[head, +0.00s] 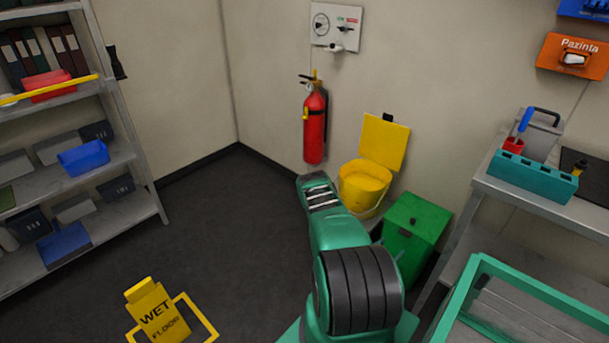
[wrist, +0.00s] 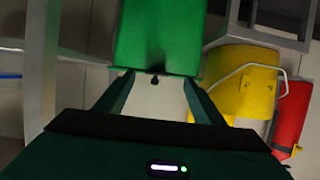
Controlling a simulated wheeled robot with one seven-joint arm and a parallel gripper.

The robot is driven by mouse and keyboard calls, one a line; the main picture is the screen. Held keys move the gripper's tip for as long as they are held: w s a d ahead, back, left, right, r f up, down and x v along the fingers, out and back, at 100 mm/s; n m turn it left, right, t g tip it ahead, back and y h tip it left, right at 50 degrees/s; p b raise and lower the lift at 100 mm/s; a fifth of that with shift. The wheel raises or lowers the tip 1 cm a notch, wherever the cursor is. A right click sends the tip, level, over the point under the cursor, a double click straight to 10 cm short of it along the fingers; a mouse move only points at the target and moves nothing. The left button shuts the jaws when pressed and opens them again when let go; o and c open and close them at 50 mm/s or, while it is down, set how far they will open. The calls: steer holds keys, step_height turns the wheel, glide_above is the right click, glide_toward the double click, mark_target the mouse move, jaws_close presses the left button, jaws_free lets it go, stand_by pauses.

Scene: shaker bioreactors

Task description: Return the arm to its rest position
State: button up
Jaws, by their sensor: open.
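My green arm (head: 335,225) with its dark ribbed joint rises at the bottom middle of the head view, in front of the corner with the bins. My gripper (wrist: 157,77) shows in the wrist view with its two green fingers apart. Nothing is held between them; a pale surface and part of the green bin show behind. I cannot make out the gripper's fingers in the head view.
The green bin (head: 418,228) and yellow bucket (head: 362,186) stand behind my arm, below a red extinguisher (head: 314,128). A workbench (head: 545,204) is at right, a shelf (head: 147,206) at left. A wet-floor sign (head: 157,313) stands on open floor.

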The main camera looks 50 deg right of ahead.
steer(key=shift+r, duration=0.1)
steer(key=w+d+r+m+g, duration=0.1)
steer(key=w+d+r+g, duration=0.2)
steer(key=r, duration=0.9)
steer(key=w+d+r+m+g, duration=0.15)
steer(key=w+r, duration=0.35)
steer(key=r, duration=0.7)
steer(key=w+a+r+g+y, duration=0.1)
steer(key=w+a+r+y, duration=0.15)
steer(key=a+r, duration=0.35)
steer(key=w+a+r+n+t+y, duration=0.1)
steer(key=a+r+n+y, duration=0.15)
steer(key=a+r, duration=0.6)
steer(key=w+a+r+n+t+y, duration=0.15)
steer(key=a+r+y, duration=0.35)
steer(key=a, duration=0.7)
steer(key=s+a+r+n+t+y, duration=0.1)
steer(key=s+a+r+n, duration=0.1)
steer(key=a, duration=0.5)
steer(key=s+a+r+n+t+y, duration=0.1)
steer(key=s+a+r+n, duration=0.2)
steer(key=a, duration=0.4)
steer(key=s+a+r+n+t+y, duration=0.1)
steer(key=s+a+r+n+y, duration=0.1)
steer(key=a, duration=0.5)
step_height(320, 180, up, 2)
steer(key=s+n, duration=0.1)
steer(key=n, duration=0.2)
steer(key=shift+a, duration=0.1)
